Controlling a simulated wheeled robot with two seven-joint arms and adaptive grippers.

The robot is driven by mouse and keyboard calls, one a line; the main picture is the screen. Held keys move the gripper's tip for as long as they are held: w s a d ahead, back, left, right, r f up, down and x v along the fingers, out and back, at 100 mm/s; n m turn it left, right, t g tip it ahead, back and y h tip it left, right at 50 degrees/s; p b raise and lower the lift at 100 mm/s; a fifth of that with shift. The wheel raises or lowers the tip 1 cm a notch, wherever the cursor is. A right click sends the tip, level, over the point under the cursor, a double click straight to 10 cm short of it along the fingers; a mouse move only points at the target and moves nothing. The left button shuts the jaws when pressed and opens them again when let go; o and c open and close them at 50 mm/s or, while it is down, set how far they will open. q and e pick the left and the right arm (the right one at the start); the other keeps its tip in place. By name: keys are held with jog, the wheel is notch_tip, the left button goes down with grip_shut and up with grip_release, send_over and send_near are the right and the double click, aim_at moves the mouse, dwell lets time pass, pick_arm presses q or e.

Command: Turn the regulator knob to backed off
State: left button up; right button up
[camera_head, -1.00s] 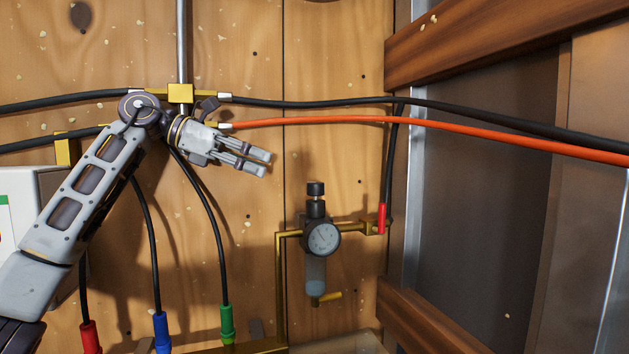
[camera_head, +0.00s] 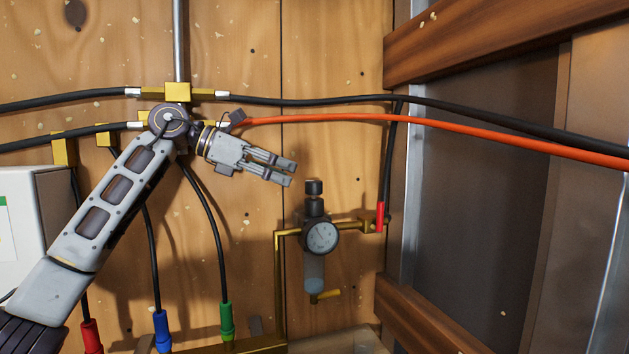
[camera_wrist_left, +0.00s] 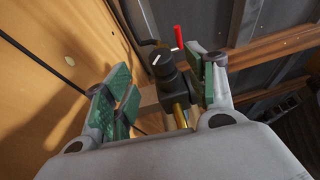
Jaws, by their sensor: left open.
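The regulator stands upright on the plywood wall, with a black knob (camera_head: 314,188) on top, a round gauge (camera_head: 321,236) and a clear bowl (camera_head: 314,274) below. My left gripper (camera_head: 291,173) is open and empty, just left of the knob and slightly above it. In the left wrist view the knob (camera_wrist_left: 163,65), with a white mark on its top, shows beyond and between the open green-padded fingers (camera_wrist_left: 165,95). The fingers appear apart from the knob. My right gripper is not in view.
A red-handled valve (camera_head: 380,217) sits right of the regulator on the brass pipe. An orange hose (camera_head: 400,121) and a black hose (camera_head: 330,102) cross above. Wooden beams (camera_head: 450,50) stand out at the right. Red, blue and green fittings (camera_head: 226,320) are at lower left.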

aim_at(310, 181)
pick_arm(q)
jog(key=shift+p+x, duration=1.05)
jog(key=shift+x, duration=3.1)
jog(key=c, duration=1)
jog(key=shift+c, duration=0.2)
jog(key=shift+t+b, duration=0.3)
